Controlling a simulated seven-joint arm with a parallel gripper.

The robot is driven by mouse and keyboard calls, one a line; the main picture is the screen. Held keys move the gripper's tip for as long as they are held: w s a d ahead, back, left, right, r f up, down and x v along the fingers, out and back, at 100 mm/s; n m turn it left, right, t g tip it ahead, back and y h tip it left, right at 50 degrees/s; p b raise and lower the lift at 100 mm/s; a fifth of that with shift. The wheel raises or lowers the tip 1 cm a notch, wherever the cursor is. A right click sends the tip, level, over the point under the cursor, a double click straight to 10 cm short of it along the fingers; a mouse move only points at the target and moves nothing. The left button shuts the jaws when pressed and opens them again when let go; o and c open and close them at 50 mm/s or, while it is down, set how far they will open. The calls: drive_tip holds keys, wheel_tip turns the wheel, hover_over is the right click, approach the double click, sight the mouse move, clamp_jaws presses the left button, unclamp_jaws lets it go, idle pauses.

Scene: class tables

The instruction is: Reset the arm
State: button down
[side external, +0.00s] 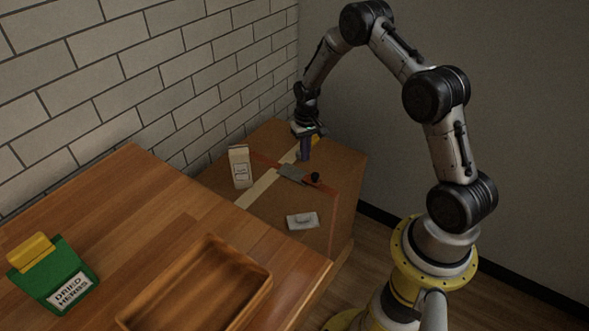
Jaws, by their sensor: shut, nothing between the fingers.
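My gripper (304,150) points down over the back part of a brown box-like surface (222,179), at the end of my raised and bent arm. Its fingers look shut with nothing held between them. It is small and dark here, so the gap between its tips and the surface is hard to judge. A flat grey tool with a dark end (297,175) lies just in front of and below the gripper. A small yellow thing (315,140) shows right beside the gripper, partly hidden by it.
A white carton (240,167) stands left of the gripper, and a small white packet (303,221) lies nearer the front. The wooden table (130,190) holds a wooden tray (262,283) and a green dried herbs bag (57,272). A brick wall (190,60) rises behind.

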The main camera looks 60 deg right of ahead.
drive_tip(key=shift+r, duration=0.3)
drive_tip(key=a+r+n+t, duration=0.15)
drive_tip(key=a+r, duration=0.25)
drive_tip(key=r, duration=0.6)
drive_tip(key=a+r+t+h, duration=0.1)
drive_tip(key=a+r+t, duration=0.15)
drive_tip(key=r, duration=0.65)
drive_tip(key=a+r+n+t, duration=0.1)
drive_tip(key=a+r, duration=0.4)
drive_tip(key=r, duration=0.5)
drive_tip(key=s+a+r+n+t, duration=0.1)
drive_tip(key=s+a+r, duration=0.25)
drive_tip(key=s, duration=0.35)
drive_tip(key=s+a+r+n+t, duration=0.1)
drive_tip(key=s+a+r, duration=0.1)
drive_tip(key=s+r, duration=0.35)
drive_tip(key=s+a+f, duration=0.1)
drive_tip(key=s+f, duration=0.2)
drive_tip(key=s, duration=0.4)
drive_tip(key=s+a+f+n+g+y, duration=0.1)
drive_tip(key=s+f, duration=0.3)
drive_tip(key=s, duration=0.3)
drive_tip(key=shift+s, duration=0.25)
